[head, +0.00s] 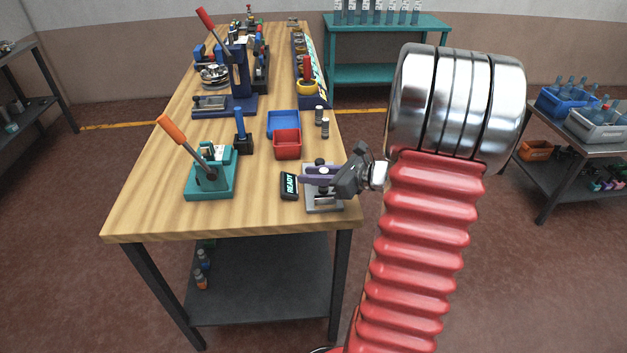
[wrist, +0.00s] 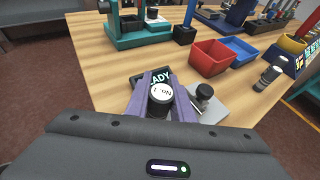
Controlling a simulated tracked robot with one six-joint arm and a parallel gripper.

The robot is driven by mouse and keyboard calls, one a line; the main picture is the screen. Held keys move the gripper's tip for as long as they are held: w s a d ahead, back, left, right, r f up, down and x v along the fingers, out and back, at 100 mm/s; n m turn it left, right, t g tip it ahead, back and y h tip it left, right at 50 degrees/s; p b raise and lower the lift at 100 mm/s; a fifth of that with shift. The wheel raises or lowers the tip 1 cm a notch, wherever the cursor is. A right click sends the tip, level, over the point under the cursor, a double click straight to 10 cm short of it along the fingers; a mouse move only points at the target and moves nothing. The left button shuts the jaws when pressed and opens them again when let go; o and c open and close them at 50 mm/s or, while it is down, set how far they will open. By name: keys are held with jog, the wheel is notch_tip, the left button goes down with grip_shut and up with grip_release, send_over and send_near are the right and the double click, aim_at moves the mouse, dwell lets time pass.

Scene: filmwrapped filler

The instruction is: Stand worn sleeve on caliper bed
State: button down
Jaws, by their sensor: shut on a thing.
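My gripper (head: 318,179), with purple fingers, is shut on a small dark cylinder with a white lettered top, which I take as the worn sleeve (wrist: 162,93). The wrist view shows it upright between the fingertips (wrist: 161,98). The caliper bed (head: 325,205) is a light grey plate at the bench's near right edge, also in the wrist view (wrist: 212,108). Its black knob (wrist: 204,91) stands to the right of the fingers. A black READY display (head: 289,185) sits at its left. The sleeve is over the bed; its lower end is hidden, so contact is unclear.
A red bin (head: 287,144) and a blue bin (head: 283,122) stand behind the bed, with two small cylinders (head: 325,128) at their right. A teal lever press (head: 210,180) stands to the left. Bare wood lies between the press and the display.

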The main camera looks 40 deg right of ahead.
jog(key=shift+f, duration=1)
jog(key=shift+f, duration=0.15)
jog(key=c, duration=1.8)
grip_release()
jog(key=shift+s+r, duration=0.1)
jog(key=shift+r, duration=0.1)
jog(key=v, duration=1.1)
jog(key=shift+s+d+r, duration=0.15)
jog(key=shift+s+r, duration=0.05)
jog(key=shift+s, duration=0.15)
jog(key=shift+w, duration=0.1)
